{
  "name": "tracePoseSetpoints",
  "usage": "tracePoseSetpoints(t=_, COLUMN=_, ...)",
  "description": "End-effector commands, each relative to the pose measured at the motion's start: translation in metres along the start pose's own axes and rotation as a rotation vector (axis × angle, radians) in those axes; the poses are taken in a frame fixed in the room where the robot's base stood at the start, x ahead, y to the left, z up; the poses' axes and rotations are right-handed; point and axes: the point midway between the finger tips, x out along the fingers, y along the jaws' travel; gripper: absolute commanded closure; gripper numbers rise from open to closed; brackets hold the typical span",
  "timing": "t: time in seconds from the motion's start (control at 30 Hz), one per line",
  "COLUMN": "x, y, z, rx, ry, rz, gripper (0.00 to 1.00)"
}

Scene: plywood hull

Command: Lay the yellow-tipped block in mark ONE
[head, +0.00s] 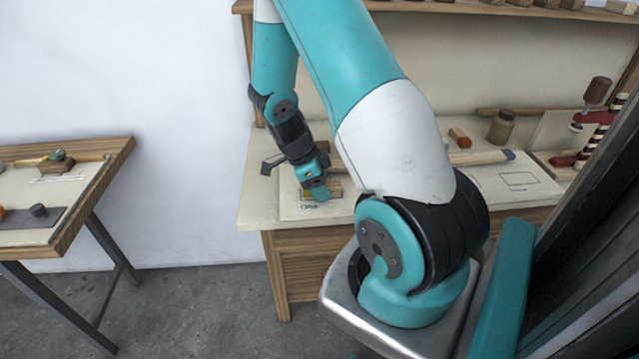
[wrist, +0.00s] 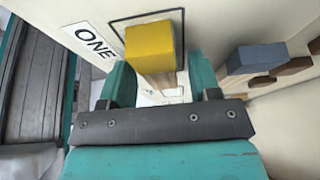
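The yellow-tipped block shows its yellow end (wrist: 150,45) and a pale wooden part (wrist: 160,84) behind it in the wrist view. It sits between the teal fingers of my gripper (wrist: 160,80), which appear close against its two sides. The ONE label (wrist: 95,46) lies left of the block, and the outlined mark (wrist: 147,14) shows past its yellow end, partly covered by it. In the head view my gripper (head: 318,188) is low over the pale board by the ONE label (head: 310,206). I cannot tell whether the block touches the board.
A grey-blue-ended block (wrist: 257,58) lies to the right in the wrist view. On the bench are another outlined mark (head: 518,181), an orange-ended block (head: 459,138), a jar (head: 500,127) and a mallet (head: 596,92). A side table (head: 60,235) stands at left, with floor between.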

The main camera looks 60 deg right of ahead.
Motion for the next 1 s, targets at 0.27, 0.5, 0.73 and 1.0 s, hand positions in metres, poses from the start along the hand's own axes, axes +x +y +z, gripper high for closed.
tracePoseSetpoints(t=0.27, x=-0.007, y=-0.001, z=-0.001, rx=0.0, ry=-0.001, rz=-0.003, gripper=0.43)
tracePoseSetpoints(t=0.5, x=-0.052, y=-0.001, z=0.0, rx=0.001, ry=-0.004, rz=-0.008, gripper=0.43)
tracePoseSetpoints(t=0.73, x=-0.099, y=-0.001, z=0.0, rx=0.0, ry=-0.002, rz=-0.005, gripper=0.43)
tracePoseSetpoints(t=1.0, x=-0.122, y=0.0, z=-0.001, rx=0.0, ry=0.0, rz=-0.001, gripper=0.43)
